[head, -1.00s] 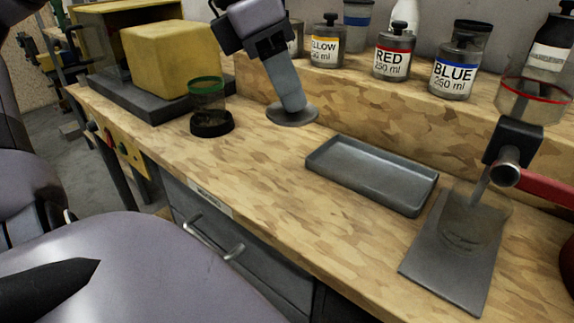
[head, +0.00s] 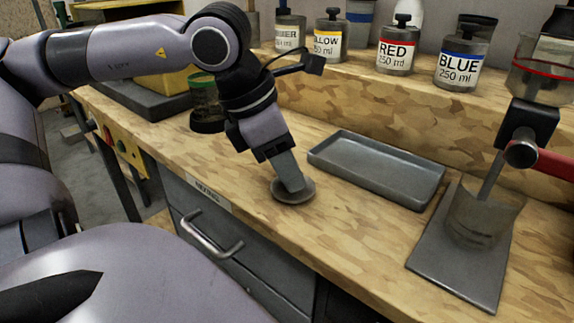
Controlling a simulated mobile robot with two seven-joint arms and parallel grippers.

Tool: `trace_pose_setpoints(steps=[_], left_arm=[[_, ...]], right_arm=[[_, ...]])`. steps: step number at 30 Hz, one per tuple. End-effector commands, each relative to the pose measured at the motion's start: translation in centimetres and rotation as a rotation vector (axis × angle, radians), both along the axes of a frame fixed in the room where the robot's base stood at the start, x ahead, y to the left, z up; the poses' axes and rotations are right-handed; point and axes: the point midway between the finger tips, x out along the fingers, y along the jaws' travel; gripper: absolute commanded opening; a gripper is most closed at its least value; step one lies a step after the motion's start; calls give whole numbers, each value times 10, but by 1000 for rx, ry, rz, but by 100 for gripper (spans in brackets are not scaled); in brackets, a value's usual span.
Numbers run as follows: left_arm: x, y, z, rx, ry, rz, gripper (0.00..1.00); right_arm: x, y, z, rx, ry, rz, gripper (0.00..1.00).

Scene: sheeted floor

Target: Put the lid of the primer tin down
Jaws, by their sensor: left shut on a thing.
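My left gripper (head: 282,166) reaches down from the upper left over the middle of the bench. It is shut on a round grey lid (head: 306,192), held flat at or just above the wood; I cannot tell if it touches. The gripper hides part of the lid. A tin (head: 290,34) with a partly hidden label ending in "ER" stands on the shelf behind; I cannot tell if it is the primer tin. My right gripper is not in view.
A grey tray (head: 375,172) lies right of the lid. Beyond it, a stirrer stands in a clear cup (head: 482,220) on a dark plate. YELLOW, RED (head: 396,52) and BLUE (head: 461,65) tins line the shelf. The bench (head: 345,235) is bare in front of the tray.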

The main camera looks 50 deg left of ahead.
Motion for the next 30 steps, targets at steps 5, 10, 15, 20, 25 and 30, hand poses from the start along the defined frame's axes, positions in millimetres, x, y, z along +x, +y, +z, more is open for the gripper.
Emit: trace_pose_setpoints(steps=[5, 10, 15, 20, 25, 30], left_arm=[[0, 0, -2, 0, 0, 0, 1], [0, 0, -2, 0, 0, 0, 55], [0, 0, -2, 0, 0, 0, 55], [0, 0, 0, 0, 0, 0, 55], [-3, 2, 13, 0, -5, 2, 55], [-12, 8, 39, -1, -6, 3, 55]], right_arm=[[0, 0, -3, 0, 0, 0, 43], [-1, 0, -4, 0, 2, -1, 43], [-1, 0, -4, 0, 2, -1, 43], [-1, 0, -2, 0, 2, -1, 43], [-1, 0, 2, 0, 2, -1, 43], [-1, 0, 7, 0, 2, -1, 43]])
